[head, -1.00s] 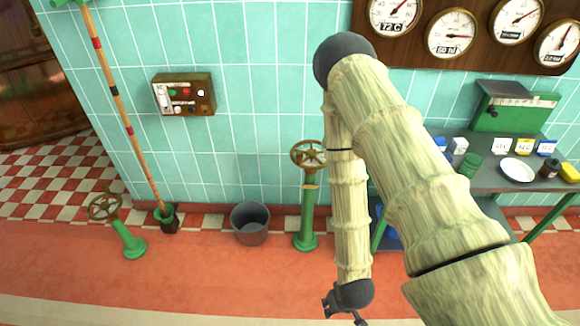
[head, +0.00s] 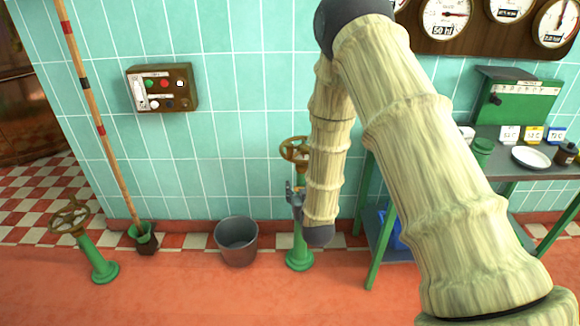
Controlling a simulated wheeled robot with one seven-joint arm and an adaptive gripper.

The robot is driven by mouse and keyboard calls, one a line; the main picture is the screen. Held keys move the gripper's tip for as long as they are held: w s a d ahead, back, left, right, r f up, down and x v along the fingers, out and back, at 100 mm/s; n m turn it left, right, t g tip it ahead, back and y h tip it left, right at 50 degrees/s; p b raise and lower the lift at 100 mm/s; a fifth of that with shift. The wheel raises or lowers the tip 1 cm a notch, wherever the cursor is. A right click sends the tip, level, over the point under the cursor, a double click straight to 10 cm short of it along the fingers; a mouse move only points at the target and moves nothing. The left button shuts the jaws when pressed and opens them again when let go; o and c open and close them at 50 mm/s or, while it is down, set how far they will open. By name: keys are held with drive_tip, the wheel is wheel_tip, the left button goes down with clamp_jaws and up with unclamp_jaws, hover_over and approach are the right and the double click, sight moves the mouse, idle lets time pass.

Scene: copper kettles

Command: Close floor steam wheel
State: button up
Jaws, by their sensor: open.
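Two bronze handwheels on green floor stands show in the head view. One wheel (head: 70,217) is at the left on a short, leaning green stand (head: 97,258). The other wheel (head: 292,150) sits higher, on an upright green post (head: 299,250) near the tiled wall. I cannot tell which one is the floor steam wheel. My gripper (head: 292,190) is open and small in view, in front of the upright post and below its wheel. My arm hides part of that wheel and post. Whether the gripper touches the post cannot be told.
A grey bucket (head: 237,241) stands between the two stands. A long pole (head: 95,110) leans in a green holder (head: 143,237). A control box (head: 162,88) hangs on the wall. A green-legged table (head: 480,172) with small items is at the right. The red floor in front is clear.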

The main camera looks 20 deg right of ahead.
sight(291, 153)
drive_tip(key=w+r+t+b, duration=0.1)
drive_tip(key=w, duration=0.4)
drive_tip(key=w+d+r+b, duration=0.1)
drive_tip(key=w+r, duration=0.1)
drive_tip(key=w, duration=0.3)
drive_tip(key=w+r+t+b, duration=0.1)
drive_tip(key=w+b, duration=0.1)
drive_tip(key=w, duration=0.3)
drive_tip(key=shift+w+d+r+t+h, duration=0.3)
drive_tip(key=shift+w+d, duration=0.05)
drive_tip(key=shift+d, duration=0.05)
clamp_jaws()
